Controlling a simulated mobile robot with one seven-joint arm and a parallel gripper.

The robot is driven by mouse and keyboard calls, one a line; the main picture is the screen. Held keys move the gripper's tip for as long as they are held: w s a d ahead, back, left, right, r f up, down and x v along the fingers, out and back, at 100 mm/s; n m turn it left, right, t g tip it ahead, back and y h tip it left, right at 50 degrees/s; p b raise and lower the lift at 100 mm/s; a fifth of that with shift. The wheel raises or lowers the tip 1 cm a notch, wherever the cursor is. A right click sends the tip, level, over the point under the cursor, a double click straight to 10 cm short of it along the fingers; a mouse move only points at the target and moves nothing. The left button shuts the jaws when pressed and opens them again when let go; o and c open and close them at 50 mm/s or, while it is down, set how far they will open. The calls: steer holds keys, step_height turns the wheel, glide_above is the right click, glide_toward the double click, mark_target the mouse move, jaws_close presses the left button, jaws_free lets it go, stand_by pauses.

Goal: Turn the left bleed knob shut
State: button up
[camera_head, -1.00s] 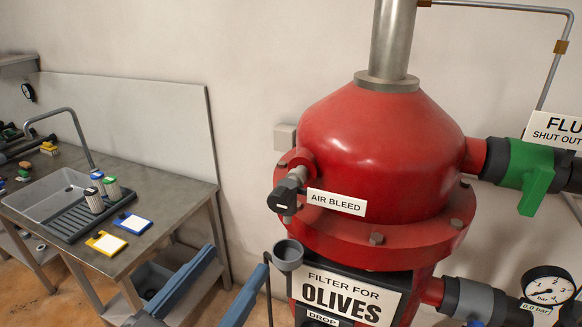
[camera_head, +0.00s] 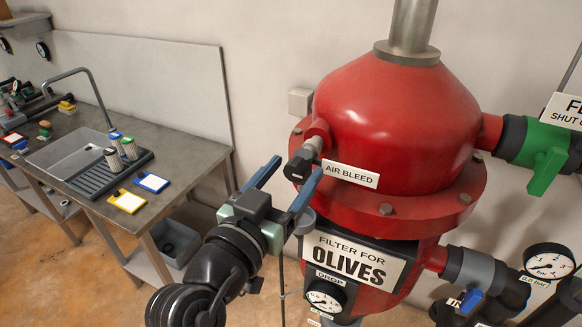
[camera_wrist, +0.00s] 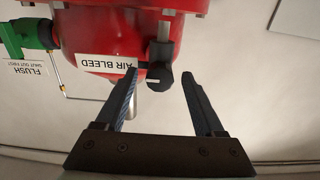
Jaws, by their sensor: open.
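The bleed knob (camera_head: 298,168) is a black knob on a short grey stem at the left of the red filter vessel (camera_head: 395,120), next to the AIR BLEED label (camera_head: 350,174). My gripper (camera_head: 292,172) is open, its two blue fingers pointing up toward the knob in the head view. In the wrist view the knob (camera_wrist: 156,76) shows ahead, between the fingertips of my gripper (camera_wrist: 160,78) and closer to the left finger. I cannot tell whether the knob is between the fingers in depth; no grip on it shows.
A green-handled flush valve (camera_head: 545,160) is at the right of the vessel. The FILTER FOR OLIVES sign (camera_head: 355,260) and a gauge (camera_head: 325,300) sit below. A workbench (camera_head: 190,160) with a sink (camera_head: 75,155) stands at the left. Bare wall lies behind.

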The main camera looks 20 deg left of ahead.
jaws_close()
stand_by(0.4)
steer(key=shift+n, duration=0.3)
steer(key=n, duration=0.3)
steer(key=shift+n+p, duration=0.35)
steer(key=shift+n, duration=0.05)
steer(key=n+p, duration=0.1)
steer(key=n, duration=0.3)
steer(key=shift+n, duration=0.3)
steer(key=n+p, duration=0.3)
steer(key=n, duration=0.2)
steer(key=shift+f+n+p, duration=0.1)
steer(key=shift+n+p, duration=0.85)
steer(key=shift+n, duration=1.05)
